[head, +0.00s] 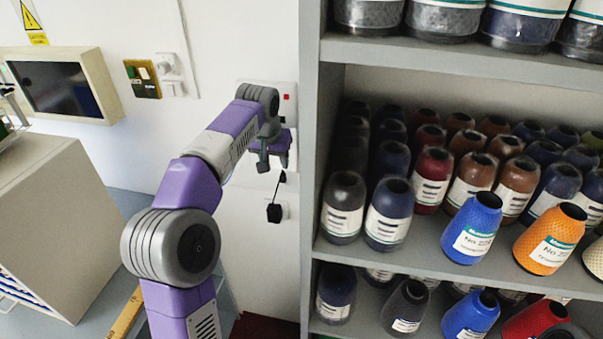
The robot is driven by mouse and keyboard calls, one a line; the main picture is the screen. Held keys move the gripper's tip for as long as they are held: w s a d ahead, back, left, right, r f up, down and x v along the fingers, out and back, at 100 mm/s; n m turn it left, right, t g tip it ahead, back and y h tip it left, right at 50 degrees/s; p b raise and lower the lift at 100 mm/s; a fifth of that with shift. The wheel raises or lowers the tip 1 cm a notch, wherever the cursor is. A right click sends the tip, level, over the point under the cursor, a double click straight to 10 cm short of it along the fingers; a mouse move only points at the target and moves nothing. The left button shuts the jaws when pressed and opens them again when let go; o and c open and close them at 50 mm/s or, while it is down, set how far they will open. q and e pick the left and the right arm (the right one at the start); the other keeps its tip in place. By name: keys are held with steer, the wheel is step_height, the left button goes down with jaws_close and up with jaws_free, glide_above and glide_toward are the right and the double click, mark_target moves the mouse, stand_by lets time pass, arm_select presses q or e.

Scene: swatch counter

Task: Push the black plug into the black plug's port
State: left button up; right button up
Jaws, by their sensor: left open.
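My left gripper (273,163) is open and points down in front of the white wall, just above the black plug. Nothing shows between its fingers. The black plug (274,213) is a small dark block with a thin black cord rising from it to a small dark piece below the fingers. It shows against a white wall plate (286,211), apart from the gripper. The plug covers part of this plate, so I cannot tell how far it sits in a port. My right gripper is not in view.
A grey shelf (310,180) full of thread cones stands close on the right of the gripper. A white panel with a red mark (287,97) is on the wall behind my arm. Other wall sockets (168,67) and a grey cabinet (70,215) are to the left.

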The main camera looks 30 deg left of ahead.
mark_target(283, 174)
arm_select(q)
steer(key=shift+o, duration=0.5)
steer(key=shift+x, duration=1.05)
steer(key=shift+w+d+f, duration=0.15)
steer(key=x, duration=0.3)
steer(key=b+x, duration=0.1)
steer(key=x, duration=0.1)
steer(key=shift+w+d, duration=0.15)
steer(key=shift+w, duration=0.2)
jaws_close()
